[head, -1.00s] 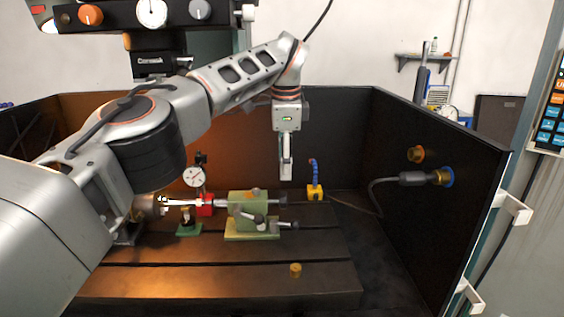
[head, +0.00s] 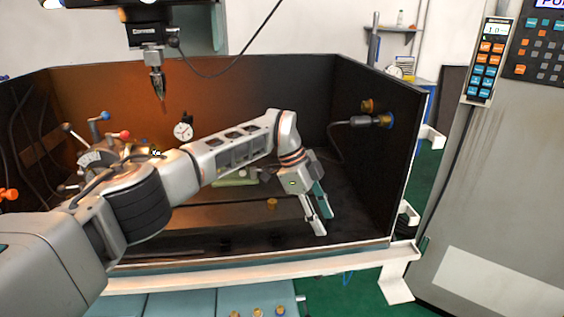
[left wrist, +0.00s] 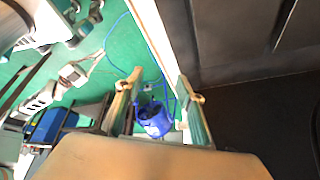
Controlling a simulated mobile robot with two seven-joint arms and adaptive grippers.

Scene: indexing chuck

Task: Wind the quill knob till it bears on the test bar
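The green tailstock (head: 235,180) stands on the dark machine table, mostly hidden behind my left arm. Its quill knob cannot be made out clearly, and the test bar is hidden behind the arm. A dial indicator (head: 183,131) shows above the arm. My left gripper (head: 325,224) is to the right of the tailstock and nearer the front, pointing down, inside the enclosure near its front edge. Its two fingers are apart with nothing between them; they also show apart in the left wrist view (left wrist: 160,77). My right gripper is not in view.
A small brass piece (head: 272,203) sits on the table left of my gripper. A spindle (head: 157,85) hangs above. A blue bucket (left wrist: 153,120) shows beyond the fingers in the wrist view.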

